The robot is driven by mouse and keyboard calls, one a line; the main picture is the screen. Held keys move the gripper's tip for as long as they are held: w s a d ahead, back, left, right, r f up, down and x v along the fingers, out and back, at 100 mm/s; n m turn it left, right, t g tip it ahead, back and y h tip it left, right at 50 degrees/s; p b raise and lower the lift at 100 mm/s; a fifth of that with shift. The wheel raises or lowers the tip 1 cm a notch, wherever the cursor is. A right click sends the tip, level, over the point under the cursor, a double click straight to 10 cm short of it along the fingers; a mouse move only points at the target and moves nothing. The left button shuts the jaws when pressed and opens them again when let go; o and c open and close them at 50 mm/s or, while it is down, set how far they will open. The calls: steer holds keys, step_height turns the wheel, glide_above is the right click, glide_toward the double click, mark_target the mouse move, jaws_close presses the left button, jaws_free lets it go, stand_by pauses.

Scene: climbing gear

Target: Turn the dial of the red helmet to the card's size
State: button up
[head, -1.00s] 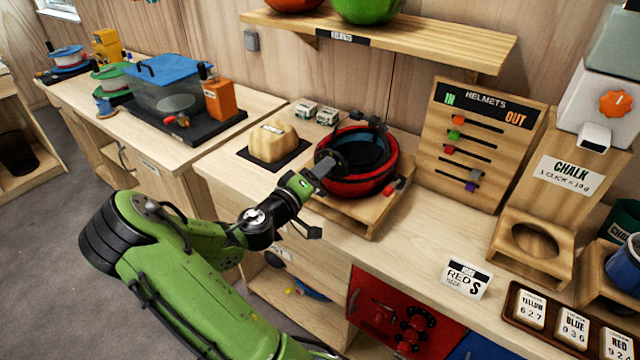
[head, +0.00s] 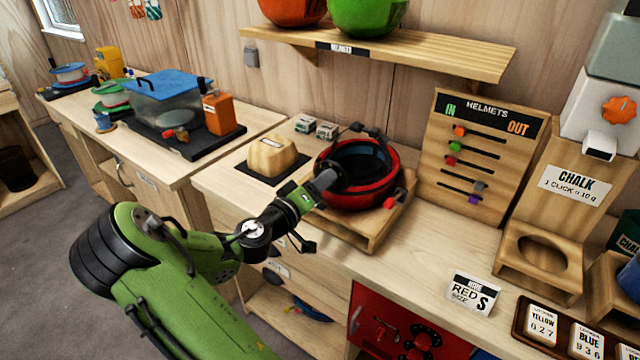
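The red helmet (head: 378,198) lies upside down on a wooden stand (head: 345,232) on the counter, its dark inside facing up. A small red knob (head: 392,203) shows at its front right; I cannot tell if this is the dial. The card (head: 471,294) stands to the right on the counter and reads RED, size S. My gripper (head: 335,180) reaches in from the left to the helmet's left rim, its tip against or just over it. The fingers are too dark and small to show whether they are open or what they touch.
A HELMETS board (head: 482,112) with sliders stands behind right of the helmet, beside the chalk dispenser (head: 570,185). A tan block (head: 272,154) sits left of the helmet. A shelf (head: 400,50) with helmets hangs above. The counter between helmet and card is clear.

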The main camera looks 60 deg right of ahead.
steer(key=o, duration=0.3)
steer(key=shift+o, duration=0.2)
steer(key=shift+a, duration=0.1)
steer(key=w+a, duration=0.2)
steer(key=a, duration=1.3)
steer(key=shift+w+a, duration=0.2)
steer(key=shift+w, duration=0.1)
